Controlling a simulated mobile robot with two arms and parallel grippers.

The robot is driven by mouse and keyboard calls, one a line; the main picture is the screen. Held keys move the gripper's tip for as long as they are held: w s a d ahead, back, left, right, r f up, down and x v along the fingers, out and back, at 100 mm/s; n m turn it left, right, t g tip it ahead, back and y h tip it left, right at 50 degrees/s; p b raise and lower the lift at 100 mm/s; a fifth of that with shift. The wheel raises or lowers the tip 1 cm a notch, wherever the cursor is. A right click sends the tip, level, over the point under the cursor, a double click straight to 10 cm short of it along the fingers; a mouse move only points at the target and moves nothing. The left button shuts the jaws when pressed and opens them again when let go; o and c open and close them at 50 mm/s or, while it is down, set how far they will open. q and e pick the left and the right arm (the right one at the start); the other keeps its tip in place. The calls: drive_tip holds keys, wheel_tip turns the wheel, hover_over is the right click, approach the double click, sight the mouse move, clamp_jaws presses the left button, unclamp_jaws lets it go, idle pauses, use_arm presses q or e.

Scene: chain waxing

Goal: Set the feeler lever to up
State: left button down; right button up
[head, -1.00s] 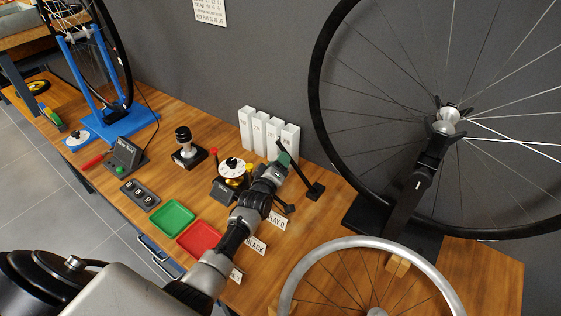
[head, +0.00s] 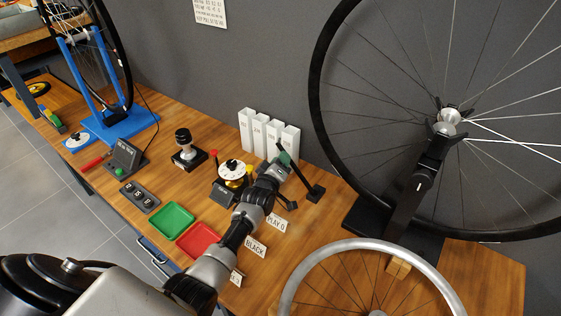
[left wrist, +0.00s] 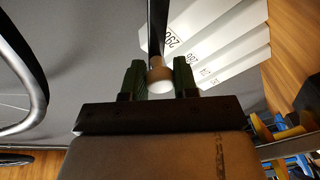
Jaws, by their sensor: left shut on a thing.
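The feeler lever (head: 301,173) is a dark, slender bar that rises tilted to the left from a black foot on the bench, beside the large wheel's stand. My left gripper (head: 284,158) is at its upper end. In the left wrist view, the green finger pads of this gripper (left wrist: 160,80) are shut on the lever's tan and white knob (left wrist: 160,80), with the dark bar (left wrist: 157,28) running away above it. The gripper hides part of the lever in the head view. My right gripper is not in view.
White numbered boxes (head: 268,133) stand behind the gripper. Red (head: 198,241) and green (head: 171,219) trays lie nearer the front. A large spoked wheel (head: 318,100) stands to the right, with a silver rim (head: 300,268) in front.

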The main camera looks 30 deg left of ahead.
use_arm(q)
drive_tip(key=shift+d+r, duration=0.1)
drive_tip(key=shift+d, duration=0.05)
drive_tip(key=d+r+m+t+p, duration=0.1)
drive_tip(key=d+r+m, duration=0.1)
drive_tip(key=d+m, duration=0.3)
drive_tip(key=s+d+r+m+t+h+p, duration=0.1)
drive_tip(key=d+r+m, duration=0.1)
drive_tip(key=d+m, duration=0.2)
drive_tip(key=shift+s+d+m+p, duration=0.25)
drive_tip(key=shift+d+m+p, duration=0.15)
drive_tip(key=shift+d, duration=0.35)
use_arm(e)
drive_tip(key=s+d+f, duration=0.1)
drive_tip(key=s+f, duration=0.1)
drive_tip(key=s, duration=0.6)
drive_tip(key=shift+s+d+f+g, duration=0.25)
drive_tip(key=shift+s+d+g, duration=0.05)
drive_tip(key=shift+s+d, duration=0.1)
use_arm(q)
drive_tip(key=c, duration=0.9)
unclamp_jaws()
drive_tip(key=shift+d, duration=0.1)
drive_tip(key=shift+o, duration=0.2)
drive_tip(key=shift+s, duration=0.1)
